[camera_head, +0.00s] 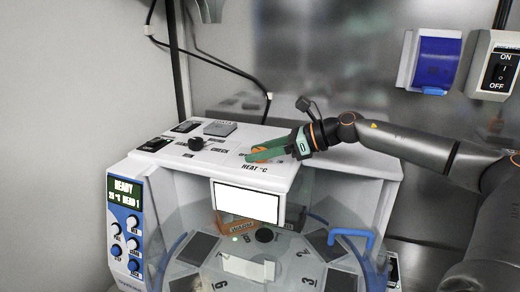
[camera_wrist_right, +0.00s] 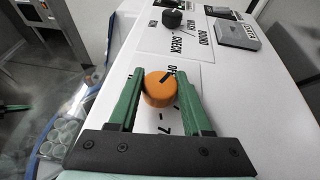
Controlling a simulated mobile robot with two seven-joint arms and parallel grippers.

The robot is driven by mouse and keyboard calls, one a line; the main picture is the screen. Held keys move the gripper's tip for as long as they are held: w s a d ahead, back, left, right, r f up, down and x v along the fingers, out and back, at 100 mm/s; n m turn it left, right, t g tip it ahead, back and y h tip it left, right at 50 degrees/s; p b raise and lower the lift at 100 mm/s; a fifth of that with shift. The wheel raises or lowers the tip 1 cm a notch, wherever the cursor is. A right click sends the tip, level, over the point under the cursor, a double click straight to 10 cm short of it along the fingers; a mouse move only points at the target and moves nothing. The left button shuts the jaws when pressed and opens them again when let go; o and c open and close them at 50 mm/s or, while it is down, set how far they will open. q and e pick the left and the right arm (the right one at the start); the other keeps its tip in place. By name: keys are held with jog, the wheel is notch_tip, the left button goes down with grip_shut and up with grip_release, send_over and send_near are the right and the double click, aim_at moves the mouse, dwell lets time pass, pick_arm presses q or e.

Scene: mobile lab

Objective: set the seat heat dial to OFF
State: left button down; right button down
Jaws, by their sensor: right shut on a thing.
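The seat heat dial is an orange round knob (camera_wrist_right: 160,90) on the white machine top, by the HEAT °C label in the head view. Its black pointer mark slants up and right in the right wrist view, roughly toward the partly visible OFF lettering. My right gripper (camera_wrist_right: 161,88) has its green fingers on both sides of the knob and is shut on it. In the head view my right gripper (camera_head: 258,155) reaches in from the right, its fingers partly hiding the orange dial (camera_head: 262,154).
A black knob (camera_head: 196,144) on the CHECK panel and a grey square plate (camera_head: 220,128) are on the same top. A display with buttons (camera_head: 125,190) is at the left front. A numbered carousel (camera_head: 245,268) is below. A wall switch (camera_head: 498,68) is at upper right.

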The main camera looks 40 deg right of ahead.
jog(key=shift+r+n+g+y+p, duration=0.2)
jog(key=shift+n+g+y+p, duration=0.15)
jog(key=shift+n+y, duration=0.3)
jog(key=shift+f+n+g+y, duration=0.1)
jog(key=shift+n+g+y, duration=0.25)
jog(key=shift+n+y, duration=0.1)
jog(key=shift+n+g+y, duration=0.3)
jog(key=shift+c, duration=1.7)
grip_release()
jog(key=shift+f, duration=0.1)
jog(key=shift+s+d, duration=0.15)
jog(key=b+v, duration=0.5)
jog(key=v, duration=0.7)
jog(key=shift+s, duration=0.1)
